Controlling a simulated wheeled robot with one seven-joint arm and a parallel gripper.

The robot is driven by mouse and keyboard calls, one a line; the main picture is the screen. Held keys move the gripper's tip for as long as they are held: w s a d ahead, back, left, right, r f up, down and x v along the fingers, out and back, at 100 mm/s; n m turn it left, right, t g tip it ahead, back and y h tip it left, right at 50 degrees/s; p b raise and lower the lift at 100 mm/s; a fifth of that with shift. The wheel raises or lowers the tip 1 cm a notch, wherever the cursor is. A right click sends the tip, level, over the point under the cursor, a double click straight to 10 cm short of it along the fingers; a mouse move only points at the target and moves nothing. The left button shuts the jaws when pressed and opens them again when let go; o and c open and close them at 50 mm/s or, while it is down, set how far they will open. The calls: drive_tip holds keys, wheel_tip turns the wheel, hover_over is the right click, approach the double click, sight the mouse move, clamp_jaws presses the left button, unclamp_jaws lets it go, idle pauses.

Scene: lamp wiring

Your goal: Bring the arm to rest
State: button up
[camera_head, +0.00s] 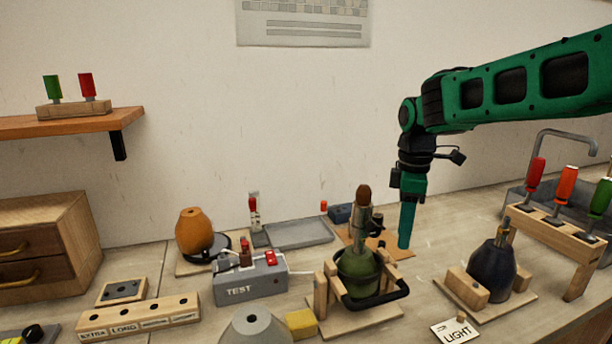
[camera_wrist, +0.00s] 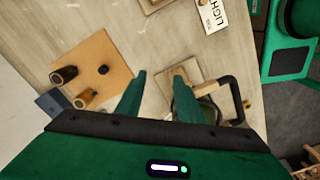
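My gripper (camera_head: 406,240) hangs down above the bench at the right of centre in the head view, on my green arm. In the wrist view its two green fingers (camera_wrist: 159,76) stand apart with nothing between them, so it is open and empty. Below it is the bench top, with a wooden board (camera_wrist: 97,72) to the left. A green lamp base (camera_head: 360,269) stands in a wooden cradle with a black loop handle, left of my gripper in the head view. It shows partly behind a finger in the wrist view (camera_wrist: 208,108).
A dark lamp base (camera_head: 488,270) and a screwdriver rack (camera_head: 553,232) stand to the right, with a LIGHT card (camera_head: 456,331) in front. A TEST box (camera_head: 247,282), an orange lamp base (camera_head: 194,229) and a labelled wooden block (camera_head: 137,319) stand left. A wall shelf (camera_head: 65,124) is at upper left.

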drive_tip(key=s+d+f+m, duration=0.1)
drive_tip(key=s+d+m, duration=0.8)
drive_tip(key=s+d, duration=0.4)
drive_tip(key=s+d+f+m, duration=0.2)
drive_tip(key=s+m, duration=0.3)
drive_tip(key=s, duration=0.4)
drive_tip(key=s+d+f+m, duration=0.3)
drive_tip(key=s+f+m, duration=0.2)
drive_tip(key=s, duration=0.4)
drive_tip(key=shift+s+d+m, duration=0.25)
drive_tip(key=shift+s+m, duration=0.05)
drive_tip(key=shift+m, duration=0.5)
